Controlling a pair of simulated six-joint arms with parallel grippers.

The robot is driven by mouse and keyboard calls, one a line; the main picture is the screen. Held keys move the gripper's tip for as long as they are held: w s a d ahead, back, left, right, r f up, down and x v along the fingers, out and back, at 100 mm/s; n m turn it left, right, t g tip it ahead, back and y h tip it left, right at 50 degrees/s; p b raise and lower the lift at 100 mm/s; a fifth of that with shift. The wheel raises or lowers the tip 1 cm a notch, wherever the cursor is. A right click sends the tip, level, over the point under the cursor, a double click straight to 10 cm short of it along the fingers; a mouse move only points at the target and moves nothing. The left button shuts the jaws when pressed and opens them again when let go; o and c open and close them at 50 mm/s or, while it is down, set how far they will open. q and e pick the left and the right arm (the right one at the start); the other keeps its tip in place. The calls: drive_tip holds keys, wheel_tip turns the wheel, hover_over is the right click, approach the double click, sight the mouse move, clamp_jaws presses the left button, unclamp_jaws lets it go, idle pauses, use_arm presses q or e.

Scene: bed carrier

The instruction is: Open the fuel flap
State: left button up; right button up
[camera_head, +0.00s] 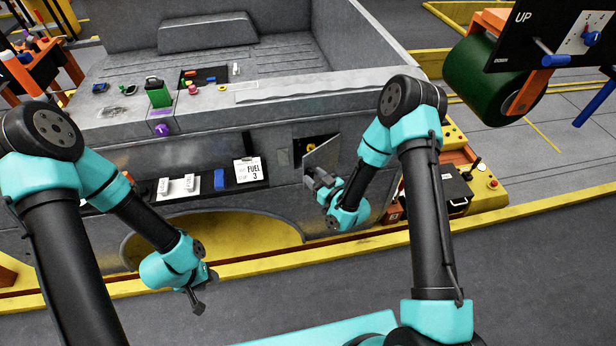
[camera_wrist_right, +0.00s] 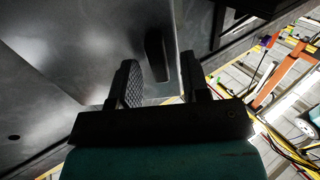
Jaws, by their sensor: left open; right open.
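The fuel flap (camera_head: 322,156) is a grey square panel on the side of the grey vehicle bed. In the head view it stands swung out on its right side, and the recess behind it shows a yellow-orange cap (camera_head: 311,147). My right gripper (camera_head: 312,176) is just below and in front of the flap. In the right wrist view its two fingers (camera_wrist_right: 160,85) are apart, with a dark upright tab (camera_wrist_right: 155,55) beyond and between them; I cannot tell whether they touch it. My left gripper (camera_head: 197,300) hangs open and empty low over the yellow edge, away from the flap.
A black case (camera_head: 455,190) and yellow control boxes lie to the right. The grey floor in front is clear.

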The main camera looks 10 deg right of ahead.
drive_tip(key=shift+w+a, duration=0.1)
drive_tip(key=shift+w, duration=0.05)
clamp_jaws()
idle(0.4)
